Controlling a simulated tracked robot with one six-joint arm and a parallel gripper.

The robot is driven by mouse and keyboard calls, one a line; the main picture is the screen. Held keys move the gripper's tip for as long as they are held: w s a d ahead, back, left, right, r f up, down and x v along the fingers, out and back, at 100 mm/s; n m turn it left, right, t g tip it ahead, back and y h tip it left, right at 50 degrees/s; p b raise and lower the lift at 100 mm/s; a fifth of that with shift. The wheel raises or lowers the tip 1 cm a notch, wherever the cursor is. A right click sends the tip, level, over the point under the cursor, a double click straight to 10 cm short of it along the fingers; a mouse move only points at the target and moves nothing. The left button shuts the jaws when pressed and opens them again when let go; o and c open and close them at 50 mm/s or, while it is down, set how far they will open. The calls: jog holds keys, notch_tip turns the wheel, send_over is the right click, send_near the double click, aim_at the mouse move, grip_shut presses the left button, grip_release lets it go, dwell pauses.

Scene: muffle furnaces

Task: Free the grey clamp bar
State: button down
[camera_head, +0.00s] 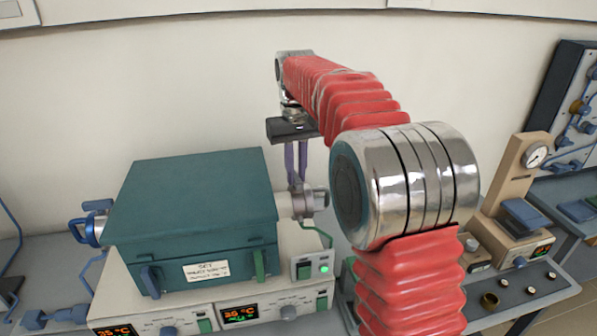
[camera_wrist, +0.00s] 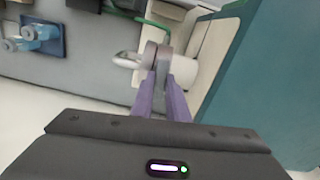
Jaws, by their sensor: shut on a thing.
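The teal furnace box (camera_head: 195,205) sits on a pale control base. The grey clamp (camera_head: 302,204) is on a light round fitting at the box's right side. My gripper (camera_head: 296,183) comes down from above with two purple fingers, shut on the grey clamp bar. In the wrist view the fingertips (camera_wrist: 163,76) meet at the grey clamp bar (camera_wrist: 164,58), beside the pale cylindrical fitting (camera_wrist: 184,70).
A blue clamp (camera_head: 92,228) is on the box's left side. A small switch box (camera_head: 311,265) with a green light stands below the grey clamp, with a green hose near it. A brown gauge stand (camera_head: 515,190) is at the right. The wall behind is clear.

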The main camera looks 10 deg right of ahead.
aim_at(296, 176)
jog(key=shift+w+r+m, duration=0.15)
jog(key=shift+m, duration=0.45)
jog(key=c, duration=1.7)
grip_release()
jog(key=shift+r, duration=6.75)
